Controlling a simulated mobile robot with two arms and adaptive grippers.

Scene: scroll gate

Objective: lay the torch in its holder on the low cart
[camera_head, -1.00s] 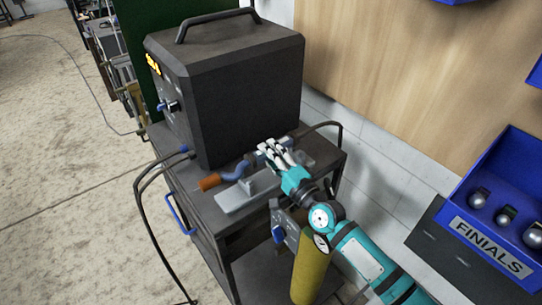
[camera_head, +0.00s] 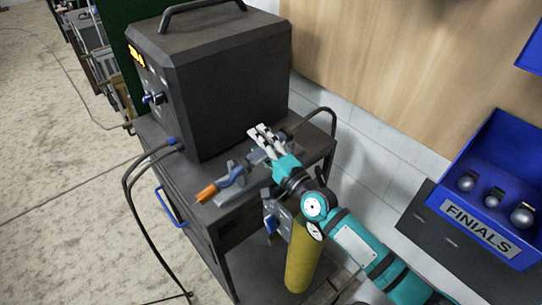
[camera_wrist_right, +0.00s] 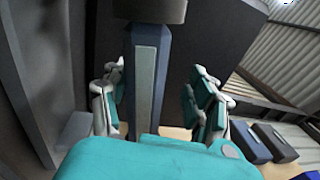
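The torch (camera_head: 234,178) has an orange nozzle and a blue neck, and it lies along the grey holder (camera_head: 234,165) on top of the dark low cart (camera_head: 184,176). I cannot tell how fully it is seated. My right gripper (camera_head: 260,134) is over the handle end of the torch. In the right wrist view, the dark torch handle (camera_wrist_right: 147,85) runs between the fingers of the right gripper (camera_wrist_right: 153,98). The fingers stand apart, with a clear gap at the right side. My left gripper is out of view.
A large dark power unit (camera_head: 215,85) fills the back of the cart. A yellow cylinder (camera_head: 302,260) stands below my right arm. A blue bin of finials (camera_head: 490,205) is at the right. A wooden panel (camera_head: 390,70) rises behind.

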